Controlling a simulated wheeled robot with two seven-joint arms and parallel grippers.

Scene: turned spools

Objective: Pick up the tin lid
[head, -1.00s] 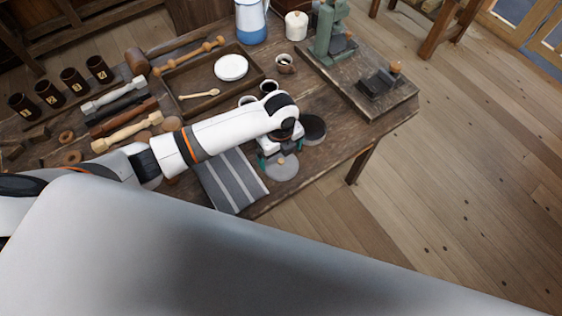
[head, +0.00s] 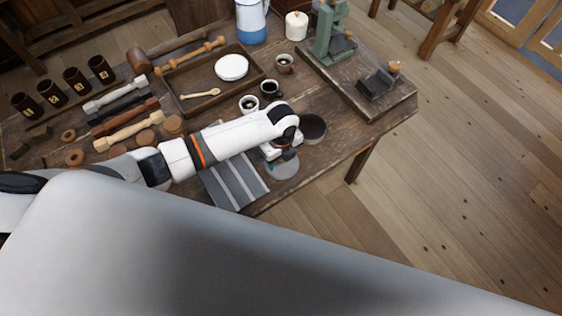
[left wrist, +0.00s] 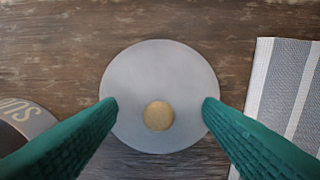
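The tin lid is a flat grey disc (left wrist: 160,65) with a round wooden knob (left wrist: 158,115). It lies on the table near the front edge, and in the head view (head: 284,171) my gripper partly covers it. My left gripper (left wrist: 160,103) is open above the lid. Its green fingers stand apart on either side of the knob, with nothing between them in grip; I cannot tell their exact height. In the head view the gripper (head: 280,152) is over the lid's far part. My right gripper is not in view.
A grey striped cloth (head: 236,181) lies beside the lid, under my forearm. A dark round tin (head: 313,128) stands beyond it; a lettered rim (left wrist: 35,120) shows in the wrist view. Cups (head: 270,88), a wooden tray (head: 205,100) and a board (head: 385,95) are farther back.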

